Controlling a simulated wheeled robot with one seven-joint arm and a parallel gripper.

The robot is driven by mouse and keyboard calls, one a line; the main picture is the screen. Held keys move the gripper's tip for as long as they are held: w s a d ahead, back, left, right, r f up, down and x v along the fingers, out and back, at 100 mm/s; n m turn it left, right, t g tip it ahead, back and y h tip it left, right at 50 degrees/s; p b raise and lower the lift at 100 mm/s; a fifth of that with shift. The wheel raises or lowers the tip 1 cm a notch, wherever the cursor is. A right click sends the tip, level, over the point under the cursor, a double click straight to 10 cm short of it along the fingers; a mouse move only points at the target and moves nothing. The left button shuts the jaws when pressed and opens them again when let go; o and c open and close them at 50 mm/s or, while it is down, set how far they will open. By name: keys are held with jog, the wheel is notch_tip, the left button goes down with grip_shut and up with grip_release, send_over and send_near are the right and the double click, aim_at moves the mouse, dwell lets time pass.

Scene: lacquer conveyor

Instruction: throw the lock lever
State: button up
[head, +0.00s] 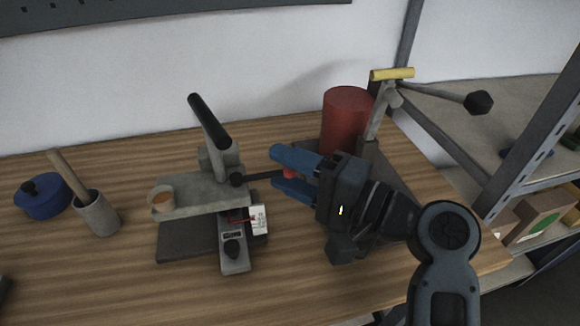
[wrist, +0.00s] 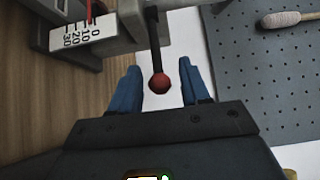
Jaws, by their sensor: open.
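The lock lever is a thin dark rod (head: 262,177) with a red ball end (head: 290,173), reaching right from the side of the grey fixture (head: 200,193). In the wrist view its red ball (wrist: 160,83) is between my blue fingers, with a visible gap on each side. My gripper (head: 277,170) is open, coming from the right with one finger above the ball and one below it in the head view. The fingers also show in the wrist view (wrist: 159,70). The fixture's larger black-gripped handle (head: 209,121) stands tilted up.
A white scale card (head: 259,219) and a black-knobbed box (head: 234,255) are at the fixture's front. A mortar (head: 97,214) and blue pot (head: 42,198) are left. The front left wood is mostly clear.

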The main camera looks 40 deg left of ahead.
jog(key=shift+c, duration=0.3)
grip_shut()
dwell(0.3)
